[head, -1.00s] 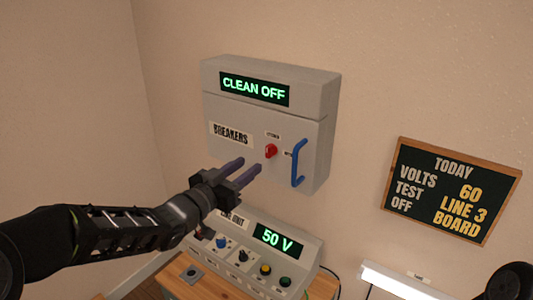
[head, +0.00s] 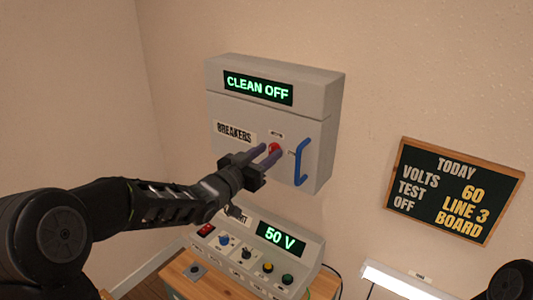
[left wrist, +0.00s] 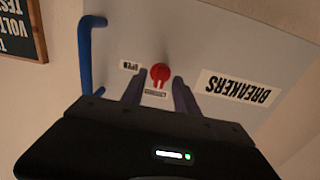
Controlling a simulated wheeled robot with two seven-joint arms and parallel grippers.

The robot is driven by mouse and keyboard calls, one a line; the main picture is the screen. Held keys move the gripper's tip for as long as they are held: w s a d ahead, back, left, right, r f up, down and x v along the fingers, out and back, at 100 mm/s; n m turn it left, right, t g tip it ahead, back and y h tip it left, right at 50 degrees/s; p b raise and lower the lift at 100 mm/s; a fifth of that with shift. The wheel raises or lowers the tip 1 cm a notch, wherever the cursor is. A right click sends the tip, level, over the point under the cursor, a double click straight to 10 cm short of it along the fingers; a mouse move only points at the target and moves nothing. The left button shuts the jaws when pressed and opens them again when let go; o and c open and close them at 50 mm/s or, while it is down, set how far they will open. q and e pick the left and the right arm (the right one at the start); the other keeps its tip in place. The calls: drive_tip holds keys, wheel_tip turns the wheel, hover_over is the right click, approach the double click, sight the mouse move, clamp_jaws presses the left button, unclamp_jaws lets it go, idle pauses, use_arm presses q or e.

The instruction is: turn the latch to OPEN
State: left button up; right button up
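The red latch (head: 275,147) is on the front of the grey breaker box (head: 222,110). It also shows in the left wrist view (left wrist: 160,72), which sees the box upside down. A small label reading OPEN (left wrist: 131,65) is beside the latch, and another small label, too small to read surely, is on the latch's upper side in the head view. My left gripper (head: 272,152) is open, its two fingers apart at the latch. In the wrist view the latch shows between and just beyond the fingertips; contact cannot be told. My right gripper is not in view.
A blue handle (head: 301,162) stands out from the box door right of the latch. The box display reads CLEAN OFF. Below is a test unit (head: 262,255) showing 50 V, on a wooden table (head: 178,272). A notice board (head: 455,190) hangs at right.

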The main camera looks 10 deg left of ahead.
use_arm(q)
drive_tip(key=shift+c, duration=0.3)
clamp_jaws()
drive_tip(key=shift+f, duration=0.1)
